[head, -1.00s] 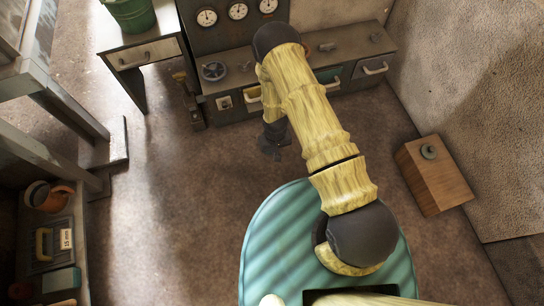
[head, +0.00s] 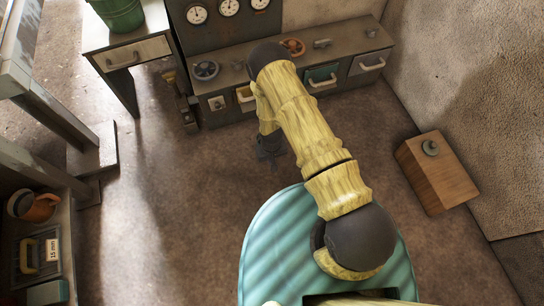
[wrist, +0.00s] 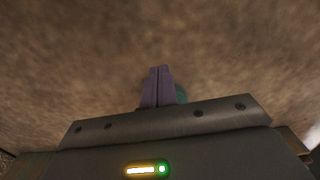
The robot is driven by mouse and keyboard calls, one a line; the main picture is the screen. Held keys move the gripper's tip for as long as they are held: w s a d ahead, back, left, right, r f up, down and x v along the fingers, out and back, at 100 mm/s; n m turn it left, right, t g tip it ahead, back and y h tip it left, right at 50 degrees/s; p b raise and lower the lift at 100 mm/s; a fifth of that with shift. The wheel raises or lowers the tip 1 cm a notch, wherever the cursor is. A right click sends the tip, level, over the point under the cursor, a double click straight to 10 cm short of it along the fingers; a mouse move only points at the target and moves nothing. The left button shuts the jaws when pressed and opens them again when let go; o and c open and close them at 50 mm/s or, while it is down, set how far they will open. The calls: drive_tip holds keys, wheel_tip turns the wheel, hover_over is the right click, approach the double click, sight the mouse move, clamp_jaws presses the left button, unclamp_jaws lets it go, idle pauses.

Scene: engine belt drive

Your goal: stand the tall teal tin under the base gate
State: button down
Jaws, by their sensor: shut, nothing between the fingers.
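My gripper (head: 270,152) hangs over the bare floor in front of the low bench in the head view, small and dark. In the wrist view its purple fingers (wrist: 157,86) are together with nothing held. A small teal patch (wrist: 181,94) shows just right of the fingers; I cannot tell whether it is the tin. No tall teal tin stands out in the head view. I cannot pick out the base gate.
A low bench with handwheels and drawers (head: 322,78) runs along the back under a gauge panel. A green bucket (head: 118,10) stands on a side table. A wooden box (head: 437,172) stands at right. Shelving with an orange pot (head: 38,206) is at left. The middle floor is clear.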

wheel_tip(320, 180, down, 2)
drive_tip(key=shift+f+b, duration=0.1)
drive_tip(key=shift+b, duration=0.3)
drive_tip(key=w+b, duration=0.1)
drive_tip(key=w+a+b, duration=0.1)
drive_tip(key=w, duration=0.1)
drive_tip(key=shift+w, duration=0.1)
drive_tip(key=shift+w+r, duration=0.3)
drive_tip(key=shift+r, duration=0.05)
drive_tip(key=shift+a, duration=0.1)
